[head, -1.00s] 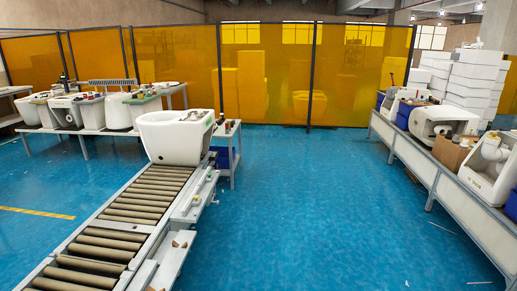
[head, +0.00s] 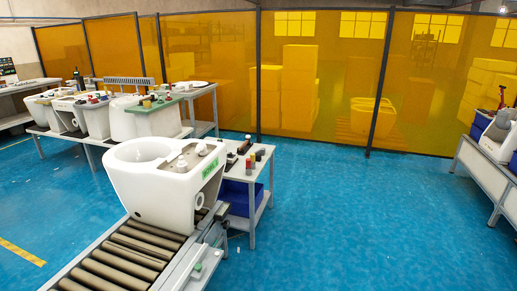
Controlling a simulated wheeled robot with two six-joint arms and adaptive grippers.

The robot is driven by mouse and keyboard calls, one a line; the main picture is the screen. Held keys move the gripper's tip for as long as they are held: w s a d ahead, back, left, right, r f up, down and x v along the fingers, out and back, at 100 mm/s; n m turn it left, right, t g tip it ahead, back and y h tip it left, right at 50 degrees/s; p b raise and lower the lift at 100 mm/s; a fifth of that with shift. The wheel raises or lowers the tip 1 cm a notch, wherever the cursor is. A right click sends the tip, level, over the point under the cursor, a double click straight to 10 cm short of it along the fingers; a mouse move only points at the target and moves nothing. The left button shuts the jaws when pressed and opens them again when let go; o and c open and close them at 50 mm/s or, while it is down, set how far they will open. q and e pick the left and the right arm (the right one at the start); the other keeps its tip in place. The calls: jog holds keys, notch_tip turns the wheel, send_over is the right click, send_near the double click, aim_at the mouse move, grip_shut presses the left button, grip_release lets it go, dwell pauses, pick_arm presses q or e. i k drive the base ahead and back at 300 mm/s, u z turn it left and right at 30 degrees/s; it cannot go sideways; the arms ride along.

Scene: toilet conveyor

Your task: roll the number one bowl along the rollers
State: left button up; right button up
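A white toilet bowl (head: 165,185) stands upright at the far end of the roller conveyor (head: 120,258). Its round opening faces up, and a green label is on its right side; I cannot read a number on it. Bare rollers lie on the near side of the bowl. Neither of my grippers shows in the head view.
A small side table (head: 250,172) with bottles and a blue bin stands right behind the bowl. A bench (head: 50,135) with several more bowls is at the left. Another bench (head: 488,178) is at the far right. The blue floor (head: 350,225) between is clear. Amber screens (head: 330,80) close off the back.

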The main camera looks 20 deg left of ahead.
aim_at(160, 182)
jog(key=i, duration=2.1)
jog(key=u, duration=2.95)
